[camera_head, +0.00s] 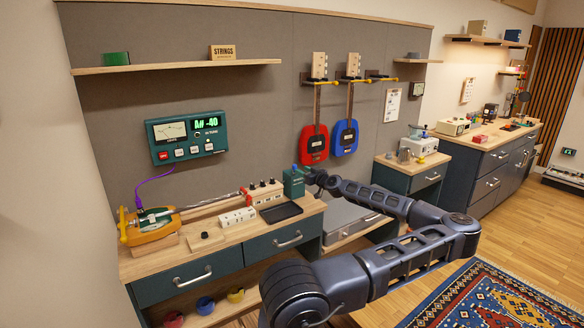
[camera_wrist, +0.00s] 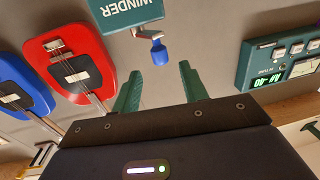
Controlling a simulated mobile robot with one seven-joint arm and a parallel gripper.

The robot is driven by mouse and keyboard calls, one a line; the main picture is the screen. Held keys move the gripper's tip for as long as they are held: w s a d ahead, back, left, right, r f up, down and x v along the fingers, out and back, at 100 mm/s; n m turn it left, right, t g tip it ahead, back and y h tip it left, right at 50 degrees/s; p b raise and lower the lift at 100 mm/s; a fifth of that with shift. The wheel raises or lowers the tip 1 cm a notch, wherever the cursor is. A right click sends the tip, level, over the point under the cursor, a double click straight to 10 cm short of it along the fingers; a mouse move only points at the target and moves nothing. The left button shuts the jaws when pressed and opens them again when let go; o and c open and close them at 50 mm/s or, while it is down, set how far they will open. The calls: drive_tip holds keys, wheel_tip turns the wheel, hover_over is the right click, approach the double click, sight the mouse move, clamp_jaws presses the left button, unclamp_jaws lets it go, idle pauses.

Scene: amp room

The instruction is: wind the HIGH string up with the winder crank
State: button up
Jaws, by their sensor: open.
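The green winder box (camera_head: 293,184), labelled WINDER (camera_wrist: 128,12), stands at the back right of the workbench. Its crank has a blue knob (camera_wrist: 158,52) on a short pale arm, seen in the wrist view. My gripper (camera_head: 312,178) is right beside the box in the head view. In the wrist view my gripper (camera_wrist: 158,85) has its two green fingers apart, with nothing between them; the blue knob appears just beyond the gap, not gripped. The stringed instrument (camera_head: 152,227) with a yellow-orange body sits at the bench's left; its individual strings are too small to tell apart.
A teal tuner panel (camera_head: 187,136) with a needle dial and green digits hangs on the wall. A black tray (camera_head: 281,212) and a white block with holes (camera_head: 238,217) lie near the winder. Red and blue guitars (camera_head: 314,146) hang behind my arm.

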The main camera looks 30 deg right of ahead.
sight(294, 168)
drive_tip(key=w, duration=0.6)
drive_tip(key=w+a, duration=0.1)
drive_tip(key=w, duration=0.2)
clamp_jaws()
